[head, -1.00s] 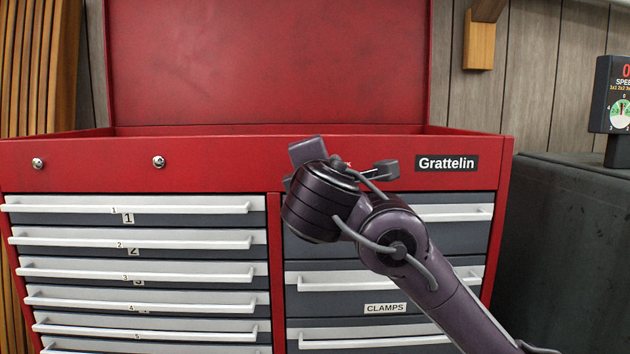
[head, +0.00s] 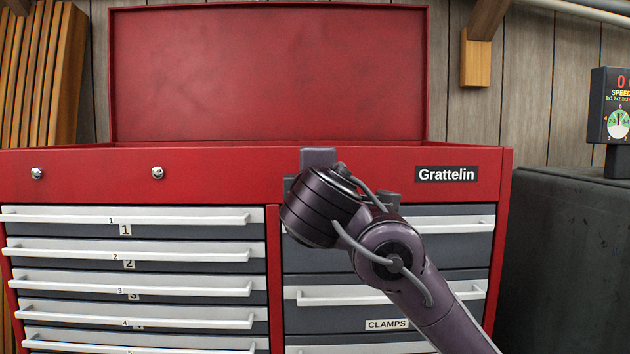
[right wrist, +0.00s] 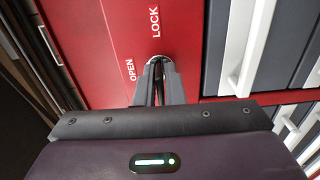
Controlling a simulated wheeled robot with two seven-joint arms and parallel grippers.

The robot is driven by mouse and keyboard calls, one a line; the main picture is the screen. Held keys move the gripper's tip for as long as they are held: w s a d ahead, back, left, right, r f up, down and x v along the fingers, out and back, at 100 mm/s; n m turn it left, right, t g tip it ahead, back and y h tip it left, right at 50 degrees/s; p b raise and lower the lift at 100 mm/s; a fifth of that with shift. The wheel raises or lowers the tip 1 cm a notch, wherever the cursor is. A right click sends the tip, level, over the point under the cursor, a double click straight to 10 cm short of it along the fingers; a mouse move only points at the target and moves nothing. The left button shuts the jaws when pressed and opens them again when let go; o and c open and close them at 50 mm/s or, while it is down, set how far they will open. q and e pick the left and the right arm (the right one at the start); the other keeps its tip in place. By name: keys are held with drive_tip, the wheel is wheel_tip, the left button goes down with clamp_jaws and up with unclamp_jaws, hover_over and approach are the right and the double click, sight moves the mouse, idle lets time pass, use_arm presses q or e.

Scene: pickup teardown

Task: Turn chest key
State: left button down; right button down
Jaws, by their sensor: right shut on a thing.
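The red tool chest (head: 220,178) stands in front of me in the head view with its lid (head: 265,75) raised. In the right wrist view a round metal lock with the key (right wrist: 158,61) sits on the red front panel, by the printed words OPEN and LOCK. My right gripper (right wrist: 158,72) is shut on the key at the panel, its fingertips covering most of it. In the head view my right wrist hides the lock and key. My left gripper is not in view.
Silver drawer handles (head: 130,218) stick out below the panel on the left, with more on the right. A dark cabinet (head: 570,260) stands at the right, carrying a speed display (head: 612,105). Wooden boards (head: 45,75) lean at the back left.

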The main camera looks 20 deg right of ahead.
drive_tip(key=shift+f, duration=0.1)
drive_tip(key=c, duration=1.6)
unclamp_jaws()
drive_tip(key=shift+s, duration=0.1)
